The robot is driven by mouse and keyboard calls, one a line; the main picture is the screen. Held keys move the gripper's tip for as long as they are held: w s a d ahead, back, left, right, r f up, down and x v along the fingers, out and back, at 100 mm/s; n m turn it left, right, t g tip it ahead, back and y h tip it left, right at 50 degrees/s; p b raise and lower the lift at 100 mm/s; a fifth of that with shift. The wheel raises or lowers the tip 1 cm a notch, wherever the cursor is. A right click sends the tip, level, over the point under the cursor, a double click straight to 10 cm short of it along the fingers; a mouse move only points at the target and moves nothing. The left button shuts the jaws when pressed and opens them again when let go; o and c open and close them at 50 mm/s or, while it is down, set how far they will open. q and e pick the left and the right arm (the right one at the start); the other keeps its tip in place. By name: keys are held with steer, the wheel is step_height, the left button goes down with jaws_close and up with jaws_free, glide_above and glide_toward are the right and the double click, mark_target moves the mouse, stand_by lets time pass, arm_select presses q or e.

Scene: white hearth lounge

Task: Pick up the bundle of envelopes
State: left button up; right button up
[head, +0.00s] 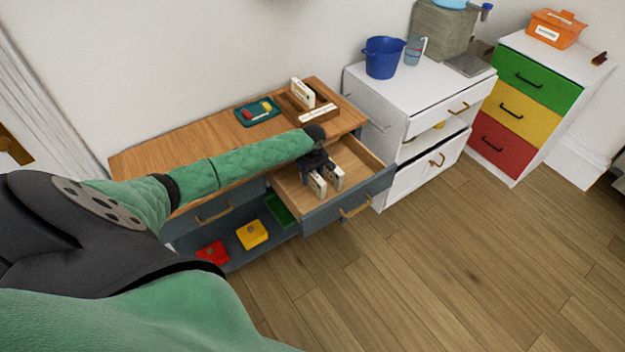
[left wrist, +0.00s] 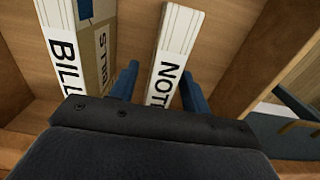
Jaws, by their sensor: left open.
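My left gripper (head: 326,172) reaches down into the open drawer from above. In the left wrist view, its two blue fingers (left wrist: 158,88) are apart, one on each side of a white bundle marked "NOT…" (left wrist: 178,40). The gripper is not closed on it. A second white bundle marked "BILL…" (left wrist: 62,35) stands to the left, beside a brown box (left wrist: 98,45) with partly visible lettering. In the head view, two pale items (head: 318,185) show at the gripper inside the drawer. I cannot tell which bundle is which there. My right gripper is not in view.
The drawer (head: 357,203) hangs open from the wooden-topped cabinet (head: 150,160). On the top are a green tray (head: 243,121) and a wooden organiser (head: 290,110). Red (head: 212,252) and yellow (head: 252,235) boxes sit on the lower shelf. A white cabinet (head: 380,140) stands close right.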

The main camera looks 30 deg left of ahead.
arm_select(q)
jaws_close()
steer(key=shift+r, duration=0.15)
